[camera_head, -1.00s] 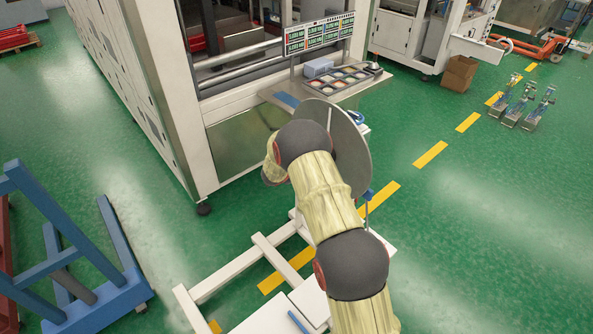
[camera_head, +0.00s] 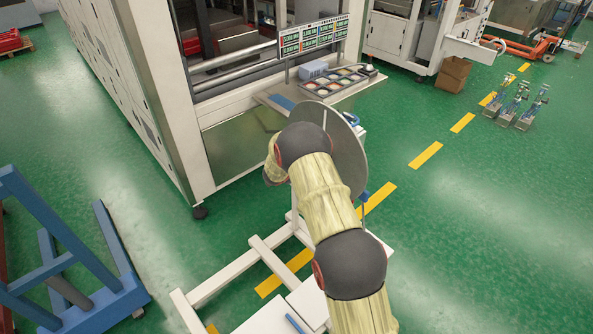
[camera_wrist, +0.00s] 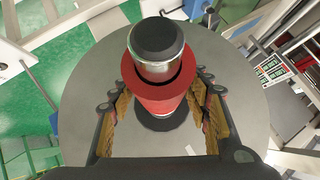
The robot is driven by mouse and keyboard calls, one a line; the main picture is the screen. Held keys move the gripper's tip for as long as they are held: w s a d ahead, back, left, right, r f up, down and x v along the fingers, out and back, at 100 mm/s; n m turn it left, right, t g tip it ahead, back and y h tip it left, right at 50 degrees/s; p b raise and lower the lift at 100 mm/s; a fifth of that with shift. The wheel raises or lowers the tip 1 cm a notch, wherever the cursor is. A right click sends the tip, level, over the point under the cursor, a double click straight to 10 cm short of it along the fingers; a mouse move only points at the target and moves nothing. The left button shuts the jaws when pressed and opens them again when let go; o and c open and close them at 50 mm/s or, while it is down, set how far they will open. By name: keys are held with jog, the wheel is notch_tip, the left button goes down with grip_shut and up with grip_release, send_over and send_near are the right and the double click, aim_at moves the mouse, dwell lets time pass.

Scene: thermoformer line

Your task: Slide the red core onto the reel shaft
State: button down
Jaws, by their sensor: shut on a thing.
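The red core (camera_wrist: 160,100) is a red tube in the middle of the wrist view. The reel shaft (camera_wrist: 158,52), a bright metal cylinder with a dark end cap, shows through the core's near opening, so the core is around it. The grey reel disc (camera_wrist: 235,90) lies behind the core; it also shows in the head view (camera_head: 350,158). My gripper (camera_wrist: 162,95) has its padded fingers on either side of the core and is shut on it. In the head view my arm hides the gripper, the core and the shaft. How far the core sits along the shaft is unclear.
A white reel stand frame (camera_head: 215,280) is on the green floor beneath the disc. The machine (camera_head: 245,150) with a parts tray (camera_head: 333,84) stands behind. A blue rack (camera_head: 105,290) is at lower left.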

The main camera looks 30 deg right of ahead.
jog(key=shift+w+d, duration=0.15)
jog(key=shift+d, duration=0.65)
jog(key=c, duration=0.8)
grip_release()
jog(key=shift+a, duration=0.1)
jog(key=v, duration=1.2)
